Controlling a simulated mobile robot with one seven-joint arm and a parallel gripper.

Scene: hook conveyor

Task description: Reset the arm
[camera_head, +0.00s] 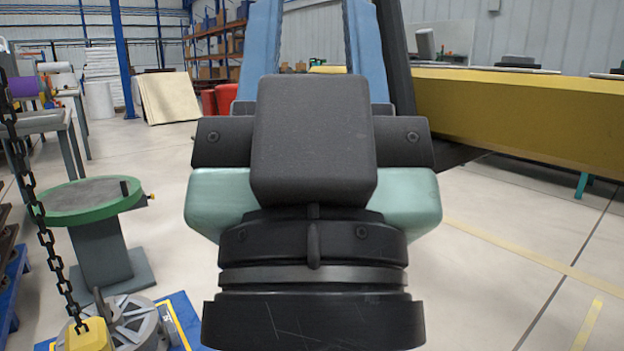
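My gripper (314,40) fills the middle of the head view, seen from behind. Its black round wrist is at the bottom, with a teal body and a dark grey box above it. Two long blue fingers with dark inner edges reach up past the top of the picture. The fingertips are cut off by the frame. The rest of my arm is not in view.
At the left a black chain (46,237) hangs down to a yellow block (90,336), close to a grey wheel-like part (135,322). A green-rimmed round stand (92,212) is beyond. A long yellow beam (510,115) runs at the right; the floor below it is mostly clear.

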